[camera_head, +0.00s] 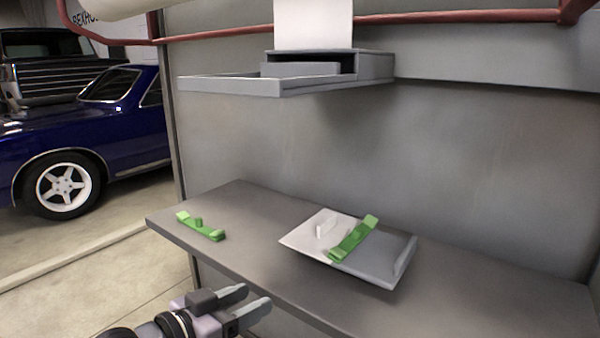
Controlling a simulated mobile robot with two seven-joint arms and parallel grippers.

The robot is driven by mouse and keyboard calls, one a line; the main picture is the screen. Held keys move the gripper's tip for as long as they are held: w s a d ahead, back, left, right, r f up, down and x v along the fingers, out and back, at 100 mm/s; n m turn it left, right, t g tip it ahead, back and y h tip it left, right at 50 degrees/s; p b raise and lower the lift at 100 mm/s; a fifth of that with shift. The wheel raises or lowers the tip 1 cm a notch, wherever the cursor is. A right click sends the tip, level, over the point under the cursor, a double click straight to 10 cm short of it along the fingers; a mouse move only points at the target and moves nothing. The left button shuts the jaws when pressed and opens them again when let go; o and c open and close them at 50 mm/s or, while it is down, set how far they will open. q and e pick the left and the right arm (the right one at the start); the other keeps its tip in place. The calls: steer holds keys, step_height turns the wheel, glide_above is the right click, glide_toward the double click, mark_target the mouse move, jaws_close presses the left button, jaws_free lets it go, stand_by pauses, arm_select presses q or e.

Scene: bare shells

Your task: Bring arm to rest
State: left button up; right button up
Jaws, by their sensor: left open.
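My left gripper (248,302) shows at the bottom of the head view, in front of the table's front edge. Its two grey fingers are apart and nothing is between them. The arm behind it comes in from the lower left. My right gripper does not show.
A grey table (455,285) spans the view. It bears a green piece (201,227) at the left and a light grey tray (300,240) with another green piece (352,240) across it. A grey shelf (235,86) juts from the wall above. Blue car behind left.

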arm_select(q)
steer(key=s+a+f+n+y+p, duration=0.2)
steer(key=s+a+f+y, duration=0.2)
steer(key=s+f, duration=0.6)
steer(key=s+a+f+n+g+y+p, duration=0.1)
steer(key=s+a+f+n+y+p, duration=0.1)
steer(key=s+a+f, duration=0.5)
steer(key=s+f+y+p, duration=0.1)
steer(key=s+f+y, duration=0.1)
steer(key=f, duration=0.4)
steer(key=shift+s+a+f+n, duration=0.25)
steer(key=shift+s+a+n, duration=0.15)
steer(key=shift+s, duration=0.35)
